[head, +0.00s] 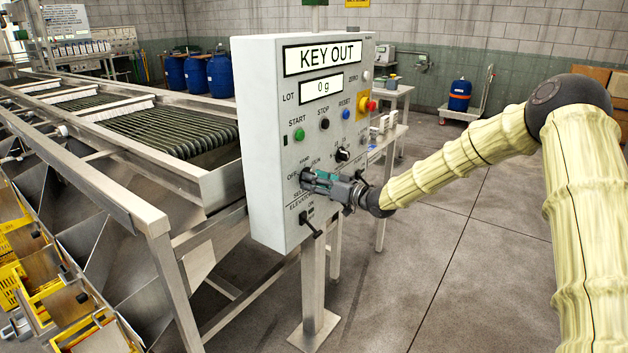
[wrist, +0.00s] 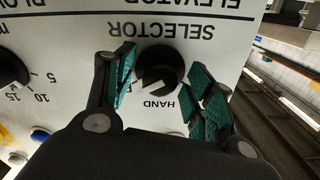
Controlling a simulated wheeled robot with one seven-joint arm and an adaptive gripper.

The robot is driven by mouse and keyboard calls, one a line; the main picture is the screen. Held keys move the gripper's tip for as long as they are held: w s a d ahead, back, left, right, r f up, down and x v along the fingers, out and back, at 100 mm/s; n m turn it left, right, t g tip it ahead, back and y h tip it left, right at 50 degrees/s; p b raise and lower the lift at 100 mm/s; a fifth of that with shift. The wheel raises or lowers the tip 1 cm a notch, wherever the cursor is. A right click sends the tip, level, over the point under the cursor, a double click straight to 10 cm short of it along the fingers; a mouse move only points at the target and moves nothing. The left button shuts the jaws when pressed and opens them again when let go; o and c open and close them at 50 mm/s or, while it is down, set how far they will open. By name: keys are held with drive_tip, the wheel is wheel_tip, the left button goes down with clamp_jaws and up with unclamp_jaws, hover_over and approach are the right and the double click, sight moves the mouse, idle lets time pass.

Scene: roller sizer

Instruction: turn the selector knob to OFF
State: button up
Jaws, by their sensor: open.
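The selector knob (wrist: 160,67) is a round black knob on the grey panel, under an upside-down SELECTOR label in the wrist view. My gripper (wrist: 165,82) is open, with one teal-padded finger on each side of the knob. I cannot tell whether either pad touches it. In the head view my gripper (head: 312,180) is at the lower part of the control box (head: 268,215) and largely covers the knob. An OFF label shows just left of it.
Another black knob (wrist: 10,72) with a number scale is at the wrist view's left. A lever switch (head: 311,226) sits below my gripper. Start, stop and reset buttons and a red emergency stop (head: 370,105) are above. The display (head: 325,59) reads KEY OUT. Roller sizer (head: 165,125) stands left.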

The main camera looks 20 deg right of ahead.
drive_tip(key=shift+w+a, duration=0.15)
drive_tip(key=shift+w, duration=0.05)
drive_tip(key=c, duration=1)
